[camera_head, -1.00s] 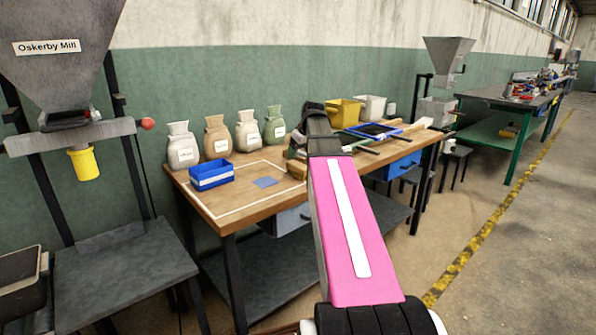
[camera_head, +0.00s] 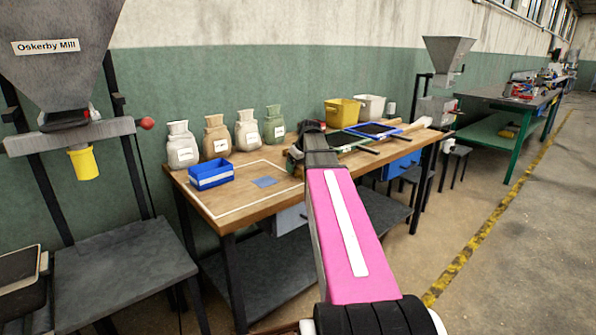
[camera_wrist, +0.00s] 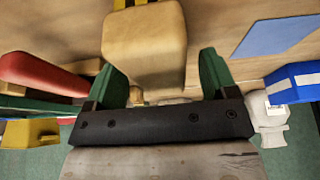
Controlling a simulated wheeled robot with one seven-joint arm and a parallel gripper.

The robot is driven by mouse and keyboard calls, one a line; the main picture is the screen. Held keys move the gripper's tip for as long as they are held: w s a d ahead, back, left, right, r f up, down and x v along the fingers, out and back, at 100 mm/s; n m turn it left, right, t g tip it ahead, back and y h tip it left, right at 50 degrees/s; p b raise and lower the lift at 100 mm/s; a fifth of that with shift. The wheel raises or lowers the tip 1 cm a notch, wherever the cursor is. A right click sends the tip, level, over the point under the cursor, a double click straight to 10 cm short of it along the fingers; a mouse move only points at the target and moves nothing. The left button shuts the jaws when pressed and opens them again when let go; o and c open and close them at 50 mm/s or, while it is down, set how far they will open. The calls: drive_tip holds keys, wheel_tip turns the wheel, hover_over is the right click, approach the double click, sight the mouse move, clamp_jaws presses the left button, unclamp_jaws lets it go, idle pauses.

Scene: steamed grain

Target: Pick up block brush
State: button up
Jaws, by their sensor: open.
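A pale wooden block, which looks like the block brush (camera_wrist: 145,42), lies on the workbench in the wrist view. My gripper (camera_wrist: 160,72) is open, with one green finger towards each side of the block. I cannot tell whether the fingers are level with it or touching it. In the head view my gripper (camera_head: 297,156) is low over the bench, partly behind my pink arm, and the block is hidden there.
The workbench (camera_head: 235,207) holds a blue bin (camera_head: 211,175), a flat blue patch (camera_head: 264,182) and several sacks along the wall. Right of my gripper are a blue-framed tray (camera_head: 373,131) and a yellow bin (camera_head: 342,112). A red handle-like thing (camera_wrist: 42,72) lies near one finger.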

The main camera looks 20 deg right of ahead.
drive_tip(key=shift+f, duration=0.25)
idle(0.3)
drive_tip(key=c, duration=1)
